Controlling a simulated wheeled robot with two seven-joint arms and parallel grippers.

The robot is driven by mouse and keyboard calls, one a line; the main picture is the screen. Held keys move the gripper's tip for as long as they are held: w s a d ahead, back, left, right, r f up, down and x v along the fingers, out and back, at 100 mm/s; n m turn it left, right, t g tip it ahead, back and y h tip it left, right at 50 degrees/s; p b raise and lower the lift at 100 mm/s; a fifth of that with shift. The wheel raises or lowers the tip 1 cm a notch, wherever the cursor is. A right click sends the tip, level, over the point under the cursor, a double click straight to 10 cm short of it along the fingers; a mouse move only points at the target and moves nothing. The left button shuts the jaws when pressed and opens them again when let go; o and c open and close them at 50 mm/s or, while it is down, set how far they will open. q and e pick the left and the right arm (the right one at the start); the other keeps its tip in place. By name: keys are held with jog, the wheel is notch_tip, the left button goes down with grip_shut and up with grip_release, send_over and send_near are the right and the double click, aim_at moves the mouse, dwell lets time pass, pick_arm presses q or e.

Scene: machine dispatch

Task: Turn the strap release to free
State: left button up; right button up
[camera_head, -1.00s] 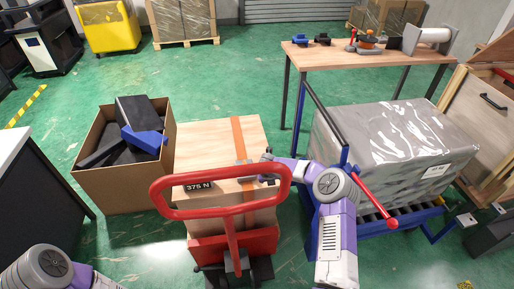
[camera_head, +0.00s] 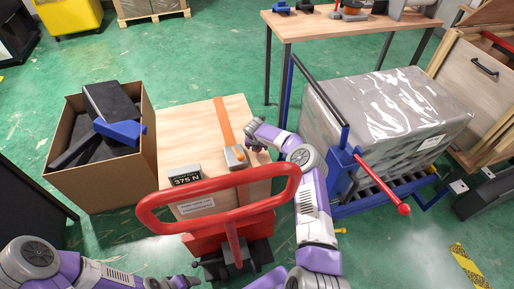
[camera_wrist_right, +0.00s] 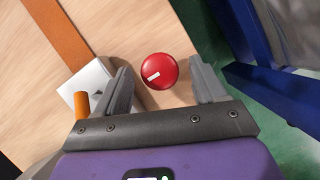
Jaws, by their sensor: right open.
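A wooden crate (camera_head: 190,130) carries an orange strap (camera_head: 222,118) with a grey block (camera_head: 234,158) bearing an orange peg. In the right wrist view the grey block (camera_wrist_right: 88,84) and orange peg (camera_wrist_right: 81,104) are at left, beside the strap (camera_wrist_right: 58,30). A round red knob (camera_wrist_right: 160,72) with a white mark lies on the wood, between the open fingers of my right gripper (camera_wrist_right: 162,80), apart from both. In the head view this gripper (camera_head: 256,143) is just right of the grey block and hides the knob. My left gripper (camera_head: 186,283) is low at the bottom edge.
A red handle loop (camera_head: 220,202) stands in front of the crate, near a force display (camera_head: 186,176) reading 375 N. An open carton (camera_head: 92,178) is at left. A wrapped grey load (camera_head: 385,115) on a blue frame with a red lever (camera_head: 383,187) is at right. A table (camera_head: 345,28) stands behind.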

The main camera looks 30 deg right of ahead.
jog(key=shift+f, duration=0.1)
jog(key=shift+c, duration=0.3)
jog(key=c, duration=1)
jog(key=shift+o, duration=0.2)
